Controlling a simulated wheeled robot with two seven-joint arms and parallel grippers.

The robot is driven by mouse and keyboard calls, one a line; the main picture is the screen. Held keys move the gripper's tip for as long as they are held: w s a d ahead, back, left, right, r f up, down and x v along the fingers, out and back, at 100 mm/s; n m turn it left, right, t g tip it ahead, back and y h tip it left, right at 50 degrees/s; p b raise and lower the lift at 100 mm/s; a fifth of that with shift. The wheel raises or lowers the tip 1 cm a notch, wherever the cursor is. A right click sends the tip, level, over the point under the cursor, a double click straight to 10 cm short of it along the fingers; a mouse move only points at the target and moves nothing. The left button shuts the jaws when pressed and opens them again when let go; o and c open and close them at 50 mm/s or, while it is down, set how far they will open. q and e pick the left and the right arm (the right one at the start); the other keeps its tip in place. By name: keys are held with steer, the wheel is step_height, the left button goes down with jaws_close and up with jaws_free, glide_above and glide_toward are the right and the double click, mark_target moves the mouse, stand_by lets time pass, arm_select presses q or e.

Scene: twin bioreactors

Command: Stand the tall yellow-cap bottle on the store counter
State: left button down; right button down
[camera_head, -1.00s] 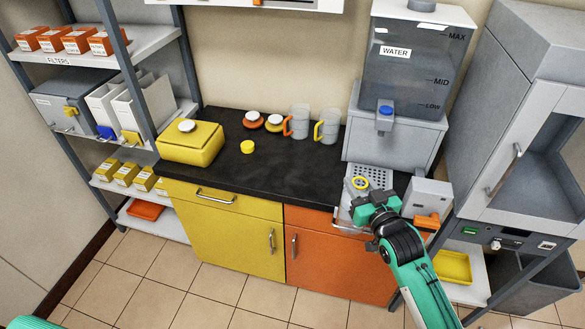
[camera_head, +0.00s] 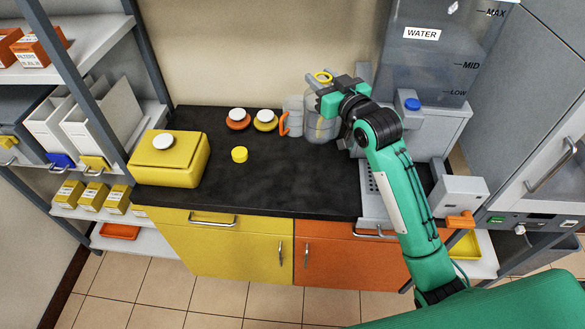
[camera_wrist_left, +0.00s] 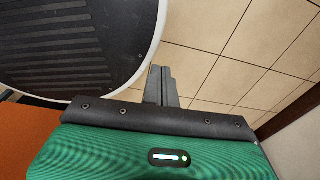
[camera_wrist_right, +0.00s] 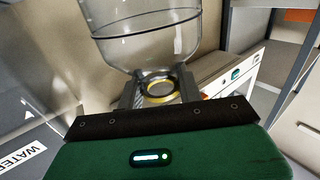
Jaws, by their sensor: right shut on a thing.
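The tall bottle (camera_head: 318,128) is clear, with a yellow ring at its open neck. My right gripper (camera_head: 326,90) is shut on its neck, over the back of the dark store counter (camera_head: 270,182). The bottle looks upright; I cannot tell whether its base touches the counter. The right wrist view shows its clear body (camera_wrist_right: 148,35) between the fingers (camera_wrist_right: 160,92). A loose yellow cap (camera_head: 240,154) lies on the counter. My left gripper (camera_wrist_left: 162,86) is empty with its fingers together, away from the counter.
An orange-handled mug (camera_head: 293,118) stands just left of the bottle. The water dispenser (camera_head: 436,65) is at right. The counter's front middle is clear.

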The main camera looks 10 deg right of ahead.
mark_target(317, 127)
steer(key=shift+w+a, duration=0.15)
steer(key=shift+w, duration=0.1)
step_height(317, 127, down, 15)
steer(key=p, duration=0.3)
steer(key=shift+r, duration=0.1)
step_height(317, 127, down, 5)
steer(key=shift+r+p, duration=0.2)
steer(key=shift+p, duration=0.2)
steer(key=shift+f, duration=0.1)
steer(key=c, duration=0.9)
jaws_free()
steer(key=shift+s+f, duration=0.1)
steer(key=shift+f, duration=0.05)
